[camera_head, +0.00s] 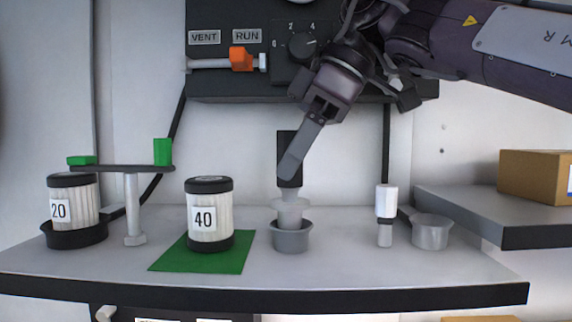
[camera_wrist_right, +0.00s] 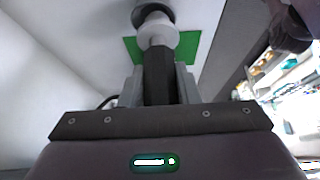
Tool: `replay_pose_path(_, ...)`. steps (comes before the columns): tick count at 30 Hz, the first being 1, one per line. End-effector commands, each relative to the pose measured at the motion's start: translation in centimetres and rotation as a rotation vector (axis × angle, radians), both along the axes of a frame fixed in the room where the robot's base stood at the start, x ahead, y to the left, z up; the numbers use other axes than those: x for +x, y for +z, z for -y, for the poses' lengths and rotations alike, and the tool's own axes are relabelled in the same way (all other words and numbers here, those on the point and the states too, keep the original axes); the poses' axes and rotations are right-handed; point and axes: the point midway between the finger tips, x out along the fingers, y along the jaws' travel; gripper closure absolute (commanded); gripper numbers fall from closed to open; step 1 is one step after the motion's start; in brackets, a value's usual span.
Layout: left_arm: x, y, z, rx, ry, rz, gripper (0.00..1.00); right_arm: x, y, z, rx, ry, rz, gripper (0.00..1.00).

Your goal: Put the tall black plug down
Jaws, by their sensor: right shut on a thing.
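The tall black plug (camera_head: 289,146) is upright, with a black handle on top and a pale stepped lower body. My right gripper (camera_head: 290,172) comes down from the upper right and is shut on the black handle. In the right wrist view the black handle (camera_wrist_right: 158,75) sits between the two fingers, with the pale flange (camera_wrist_right: 158,36) beyond. The plug's lower end is at the mouth of a grey cup (camera_head: 292,240) on the shelf. I cannot tell whether it rests in the cup. My left gripper is not in view.
A filter marked 40 (camera_head: 209,210) stands on a green mat (camera_head: 170,262) left of the cup. A white plug (camera_head: 386,204) and another grey cup (camera_head: 431,232) stand to the right. A filter marked 20 (camera_head: 72,205) and a stand (camera_head: 132,205) are at left.

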Motion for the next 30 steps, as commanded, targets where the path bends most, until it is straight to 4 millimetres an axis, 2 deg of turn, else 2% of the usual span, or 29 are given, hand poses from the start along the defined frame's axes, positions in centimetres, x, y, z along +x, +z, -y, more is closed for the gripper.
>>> replay_pose_path(8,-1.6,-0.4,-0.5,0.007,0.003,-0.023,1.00,0.1,-0.3,0.1,-0.001,-0.003,-0.002,0.96)
replay_pose_path(9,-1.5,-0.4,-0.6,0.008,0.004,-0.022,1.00,0.1,-0.4,0.1,-0.001,-0.003,-0.002,0.70)
replay_pose_path(14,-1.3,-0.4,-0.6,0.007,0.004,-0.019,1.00,0.1,-0.3,0.1,-0.001,-0.003,-0.001,0.49)
replay_pose_path(23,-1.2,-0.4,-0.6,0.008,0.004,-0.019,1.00,0.1,-0.2,0.2,0.000,-0.004,0.000,0.49)
replay_pose_path(26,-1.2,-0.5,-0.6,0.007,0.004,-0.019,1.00,0.1,0.4,0.6,0.000,-0.003,0.002,0.49)
replay_pose_path(30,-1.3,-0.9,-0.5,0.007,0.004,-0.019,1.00,0.1,2.1,1.5,0.003,-0.003,0.002,0.49)
